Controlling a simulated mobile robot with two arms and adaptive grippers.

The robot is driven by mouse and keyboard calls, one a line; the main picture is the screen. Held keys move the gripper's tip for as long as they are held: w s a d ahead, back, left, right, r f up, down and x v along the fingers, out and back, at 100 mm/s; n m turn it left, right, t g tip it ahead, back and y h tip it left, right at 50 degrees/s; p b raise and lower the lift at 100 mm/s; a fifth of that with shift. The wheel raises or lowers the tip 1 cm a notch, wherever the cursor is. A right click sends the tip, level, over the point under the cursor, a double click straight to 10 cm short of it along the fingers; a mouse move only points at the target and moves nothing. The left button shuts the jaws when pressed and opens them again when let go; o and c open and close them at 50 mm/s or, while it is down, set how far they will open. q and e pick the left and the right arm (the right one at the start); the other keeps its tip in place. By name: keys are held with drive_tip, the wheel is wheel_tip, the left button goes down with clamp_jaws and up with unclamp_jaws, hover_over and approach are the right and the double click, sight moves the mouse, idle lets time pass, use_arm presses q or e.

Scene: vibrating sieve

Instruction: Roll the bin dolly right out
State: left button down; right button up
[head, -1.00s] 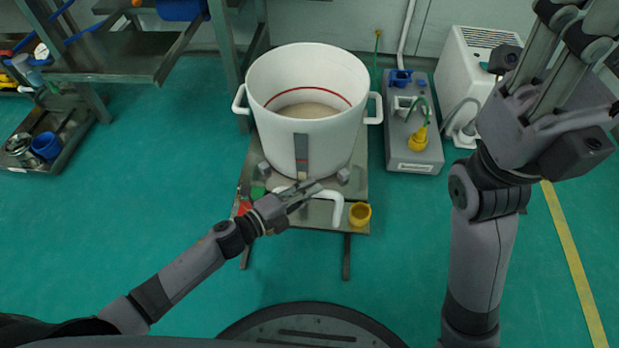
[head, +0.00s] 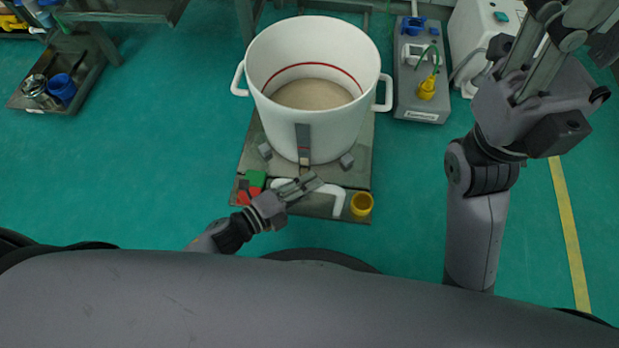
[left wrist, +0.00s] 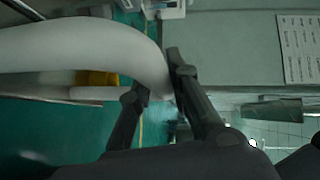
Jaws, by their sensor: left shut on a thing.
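The bin dolly (head: 251,150) is a flat grey platform carrying a large white bin (head: 330,130) with pale powder inside and a red line around its inner wall. A white bent handle (head: 338,204) lies at its near end. My left gripper (head: 307,186) is at this handle, shut on it; the fingers hide part of the bar. In the left wrist view a thick white tube (left wrist: 85,48) runs between the two fingers (left wrist: 155,85). My right gripper (head: 548,35) is raised at the upper right, far from the dolly; its fingertips are unclear.
A yellow cup (head: 362,203) and a green block (head: 256,179) sit at the dolly's near end. A grey control box (head: 418,100) stands close on its right. A rack shelf (head: 75,95) with cups is at left. Green floor is clear on both sides nearer me.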

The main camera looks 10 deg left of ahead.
use_arm(q)
drive_tip(key=shift+f, duration=0.1)
drive_tip(key=c, duration=1.5)
unclamp_jaws()
drive_tip(key=v, duration=1.2)
